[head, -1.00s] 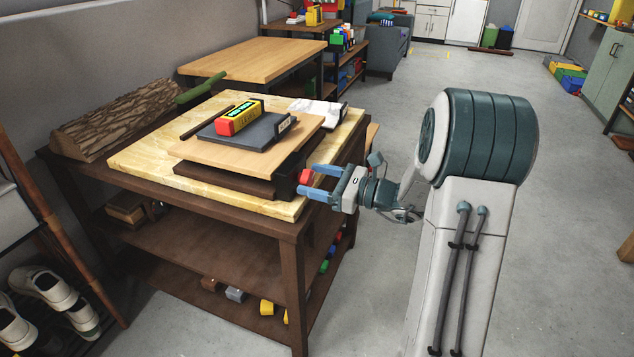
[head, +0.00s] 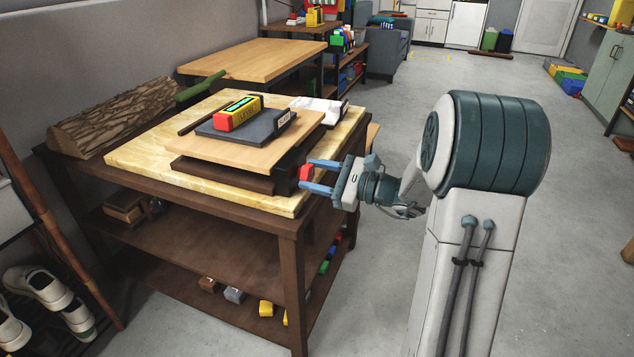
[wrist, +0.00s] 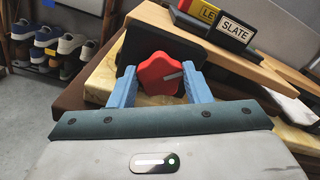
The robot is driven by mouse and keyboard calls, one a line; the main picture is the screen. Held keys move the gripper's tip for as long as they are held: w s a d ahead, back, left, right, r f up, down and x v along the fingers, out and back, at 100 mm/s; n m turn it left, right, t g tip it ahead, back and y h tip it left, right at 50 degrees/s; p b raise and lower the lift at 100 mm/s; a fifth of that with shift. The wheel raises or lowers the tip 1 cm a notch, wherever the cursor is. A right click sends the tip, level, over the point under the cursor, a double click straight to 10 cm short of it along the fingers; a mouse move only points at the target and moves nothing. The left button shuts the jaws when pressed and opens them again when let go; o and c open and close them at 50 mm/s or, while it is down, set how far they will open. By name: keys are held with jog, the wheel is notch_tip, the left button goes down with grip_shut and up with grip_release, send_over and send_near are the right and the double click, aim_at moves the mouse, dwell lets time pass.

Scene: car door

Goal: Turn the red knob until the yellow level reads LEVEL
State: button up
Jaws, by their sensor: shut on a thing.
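The red knob (head: 306,172) sits at the front right end of the dark base under the tilting wooden board (head: 250,150). My gripper (head: 311,176) is shut on it, one blue finger on each side. In the wrist view the knob (wrist: 160,72), with a pale line on its face, is between my fingertips (wrist: 160,84), in front of a black plate. The yellow level (head: 238,113), with red ends and a lit cyan display, rests on a dark slate slab (head: 246,128) on the board. The display's reading is too small to tell. The wrist view cuts off the level (wrist: 208,14).
The board assembly stands on a pale slab (head: 140,155) on a brown shelved workbench (head: 200,208). A log (head: 110,118) with a green handle-like rod lies at the back left. A white cloth (head: 318,107) lies behind the board. Floor to the right is open.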

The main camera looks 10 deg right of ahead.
jog(key=shift+f+n, duration=0.1)
jog(key=shift+n, duration=0.4)
jog(key=o, duration=1)
jog(key=shift+s, duration=0.1)
jog(key=p+v, duration=0.3)
jog(key=v, duration=1.1)
